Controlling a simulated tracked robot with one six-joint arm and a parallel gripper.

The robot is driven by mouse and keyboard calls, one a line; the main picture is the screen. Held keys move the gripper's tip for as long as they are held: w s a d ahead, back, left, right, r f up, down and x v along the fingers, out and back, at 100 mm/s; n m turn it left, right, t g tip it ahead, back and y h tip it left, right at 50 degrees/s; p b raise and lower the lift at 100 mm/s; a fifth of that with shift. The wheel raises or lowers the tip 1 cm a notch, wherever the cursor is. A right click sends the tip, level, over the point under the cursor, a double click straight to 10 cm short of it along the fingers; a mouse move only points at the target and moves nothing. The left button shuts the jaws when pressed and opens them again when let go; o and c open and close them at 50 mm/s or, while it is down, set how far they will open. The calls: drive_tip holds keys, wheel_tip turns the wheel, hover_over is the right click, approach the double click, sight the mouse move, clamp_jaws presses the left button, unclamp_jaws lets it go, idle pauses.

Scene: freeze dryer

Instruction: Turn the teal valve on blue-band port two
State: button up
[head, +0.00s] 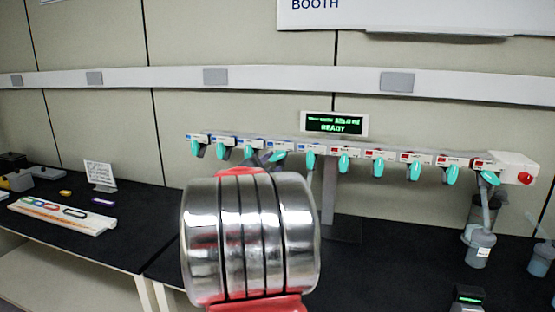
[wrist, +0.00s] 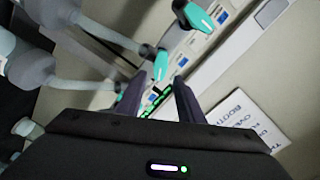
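A row of ports with teal valves runs across the back in the head view, blue bands at left and red at right. The second valve from the left (head: 223,152) has a blue band; I cannot read port numbers. My gripper's dark fingers show only partly in the head view, behind my chrome arm link, near the blue-band valves. In the wrist view my gripper (wrist: 160,84) is open. A teal valve handle (wrist: 160,65) appears just ahead of the gap between the fingertips, contact unclear. Another teal handle (wrist: 200,16) with a blue band lies beyond it.
Flasks (head: 479,248) stand or hang at the right; grey flasks (wrist: 32,68) also show close at left in the wrist view. A tray with coloured rings (head: 62,214) lies on the left bench.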

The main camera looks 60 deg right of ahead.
sight(279, 157)
drive_tip(key=shift+w+d, duration=0.25)
drive_tip(key=shift+d, duration=1.25)
drive_tip(key=shift+w+d, duration=0.2)
drive_tip(key=shift+d, duration=1.25)
clamp_jaws()
